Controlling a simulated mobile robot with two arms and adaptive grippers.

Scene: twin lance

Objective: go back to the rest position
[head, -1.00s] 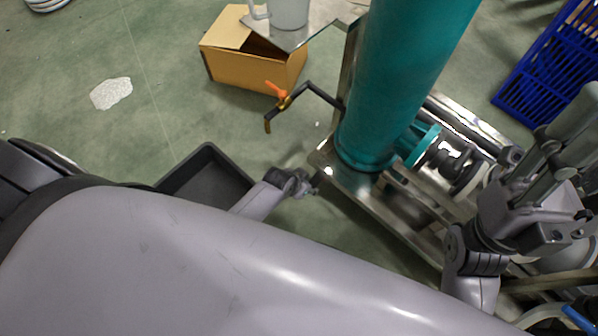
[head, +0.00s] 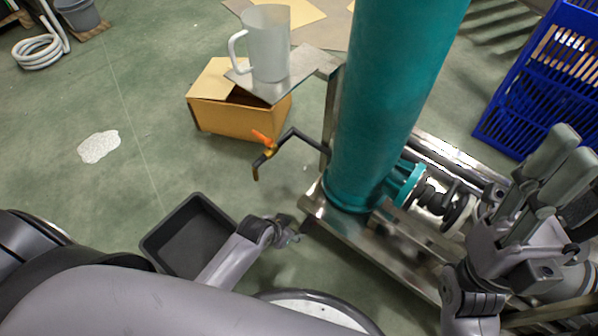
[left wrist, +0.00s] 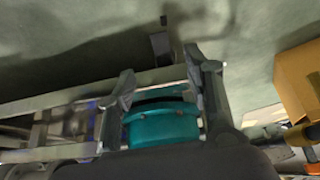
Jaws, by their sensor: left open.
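My left arm comes in from the lower left of the head view, and its small gripper (head: 288,232) is beside the foot of the teal column (head: 390,110), over the green floor. In the left wrist view its two fingers (left wrist: 163,88) stand apart, with a teal flanged part (left wrist: 162,126) showing between and below them. I see nothing held between them. My right gripper (head: 545,185) is at the right edge of the head view with its fingers pointing up. Its fingers overlap in the picture, so I cannot tell its opening.
The column stands on a metal frame (head: 365,235). A bent pipe with an orange-handled valve (head: 263,150) juts out left. A dark tray (head: 160,247) lies near my left arm. A cardboard box (head: 225,117), a grey jug (head: 270,45) and a blue crate (head: 510,110) stand farther back.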

